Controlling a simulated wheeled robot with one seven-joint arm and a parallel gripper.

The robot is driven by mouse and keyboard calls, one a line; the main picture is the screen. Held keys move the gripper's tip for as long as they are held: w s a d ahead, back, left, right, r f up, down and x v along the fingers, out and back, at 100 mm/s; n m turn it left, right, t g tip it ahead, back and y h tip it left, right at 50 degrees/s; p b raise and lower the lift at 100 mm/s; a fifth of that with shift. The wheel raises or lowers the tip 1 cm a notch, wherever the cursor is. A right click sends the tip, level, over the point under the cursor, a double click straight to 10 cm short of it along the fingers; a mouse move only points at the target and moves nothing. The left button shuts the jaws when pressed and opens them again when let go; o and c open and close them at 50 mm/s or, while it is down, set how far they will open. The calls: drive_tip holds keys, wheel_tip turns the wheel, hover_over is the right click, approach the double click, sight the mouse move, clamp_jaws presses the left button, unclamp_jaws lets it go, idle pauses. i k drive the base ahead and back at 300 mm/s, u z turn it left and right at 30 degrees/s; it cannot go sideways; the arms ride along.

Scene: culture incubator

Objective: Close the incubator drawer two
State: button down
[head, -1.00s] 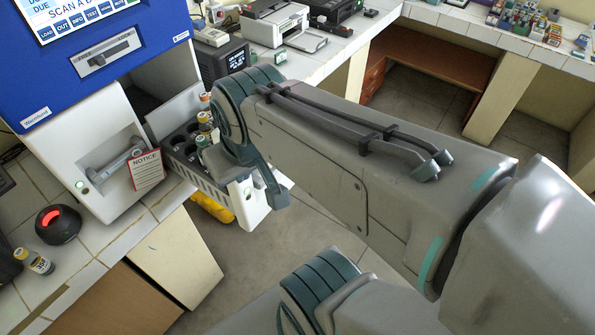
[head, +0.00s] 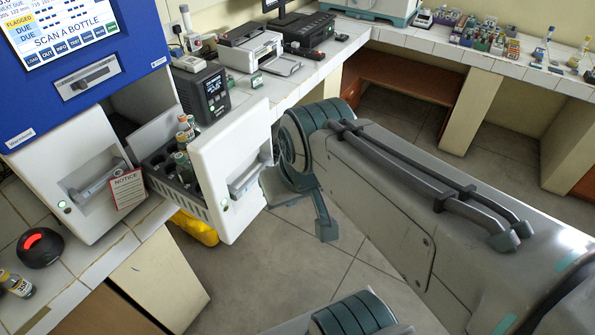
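The blue and white incubator (head: 95,130) stands at the left. Its right drawer (head: 180,198) is pulled out, and its white front panel (head: 232,145) carries a grey bar handle (head: 248,178). Several capped bottles (head: 185,165) stand in the drawer's dark holes. The left drawer (head: 75,185) looks shut, with a red and white notice (head: 127,190) hanging on it. The end of my arm with my gripper (head: 288,190) is just right of the open drawer's front, near the handle.
A dark round scanner with a red light (head: 42,247) and a bottle (head: 16,283) sit on the tiled counter at lower left. A black display box (head: 205,92) and a printer (head: 252,50) stand behind the drawer. A yellow object (head: 195,228) lies below it.

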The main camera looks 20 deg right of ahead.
sight(228, 159)
drive_tip(key=z, duration=2.45)
drive_tip(key=k, duration=0.7)
drive_tip(key=u, duration=2.4)
drive_tip(key=i, duration=0.45)
drive_tip(key=z, duration=0.05)
